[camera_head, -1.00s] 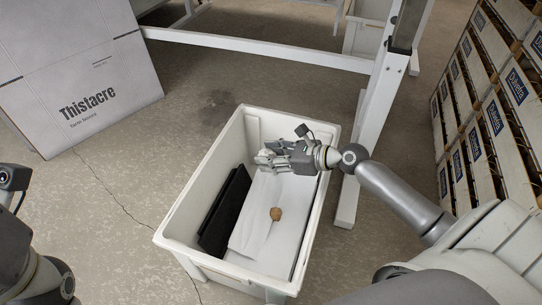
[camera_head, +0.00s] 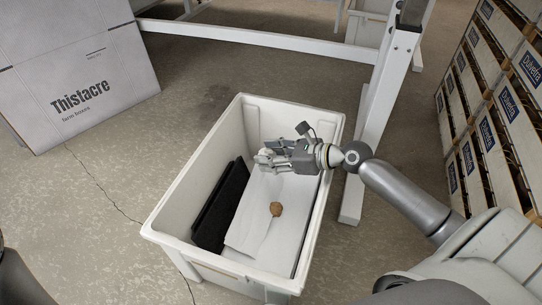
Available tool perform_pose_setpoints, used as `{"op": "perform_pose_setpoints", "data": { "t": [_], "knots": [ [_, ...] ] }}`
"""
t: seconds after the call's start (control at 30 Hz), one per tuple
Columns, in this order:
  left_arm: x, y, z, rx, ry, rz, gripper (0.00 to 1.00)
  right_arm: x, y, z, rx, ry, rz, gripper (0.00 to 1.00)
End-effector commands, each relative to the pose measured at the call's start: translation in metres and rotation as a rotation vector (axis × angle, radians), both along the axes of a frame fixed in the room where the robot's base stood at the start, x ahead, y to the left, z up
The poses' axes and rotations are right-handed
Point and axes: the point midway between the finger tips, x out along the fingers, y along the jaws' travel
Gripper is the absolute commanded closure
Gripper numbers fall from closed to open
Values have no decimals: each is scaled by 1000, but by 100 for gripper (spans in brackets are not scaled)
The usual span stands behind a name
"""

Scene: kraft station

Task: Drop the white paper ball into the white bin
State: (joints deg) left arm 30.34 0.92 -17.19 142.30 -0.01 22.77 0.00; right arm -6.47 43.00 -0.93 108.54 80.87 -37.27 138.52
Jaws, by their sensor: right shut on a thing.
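The white bin (camera_head: 165,240) stands open on the floor in the middle of the view. My right gripper (camera_head: 264,157) comes in from the right and is over the inside of the bin, toward its far end. It is shut on a small whitish thing at its fingertips, which looks like the white paper ball (camera_head: 266,154); the fingers hide most of it. My left gripper is out of view; only a dark part of my left arm shows at the lower left corner.
In the bin are a brown crumpled ball (camera_head: 276,209), a black slab (camera_head: 221,204) leaning on the left wall, and white sheets (camera_head: 247,220). A white table leg (camera_head: 376,125) stands close right of the bin. A large box (camera_head: 80,75) is at left, stacked crates (camera_head: 490,130) at right.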

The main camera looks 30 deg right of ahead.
Motion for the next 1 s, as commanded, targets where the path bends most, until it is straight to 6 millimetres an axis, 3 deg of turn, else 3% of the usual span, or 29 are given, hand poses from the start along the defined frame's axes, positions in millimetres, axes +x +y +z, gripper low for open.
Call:
{"op": "perform_pose_setpoints", "data": {
  "t": [0.2,0.23,0.4,0.77,1.0],
  "knots": [
    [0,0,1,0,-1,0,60,0,0,1,0,0,0,65],
    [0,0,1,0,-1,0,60,0,0,1,0,0,0,53],
    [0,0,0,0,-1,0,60,0,0,0,0,0,0,31],
    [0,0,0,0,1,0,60,-1,-1,0,0,0,0,30],
    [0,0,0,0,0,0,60,-18,-13,8,0,2,0,30]
  ]
}}
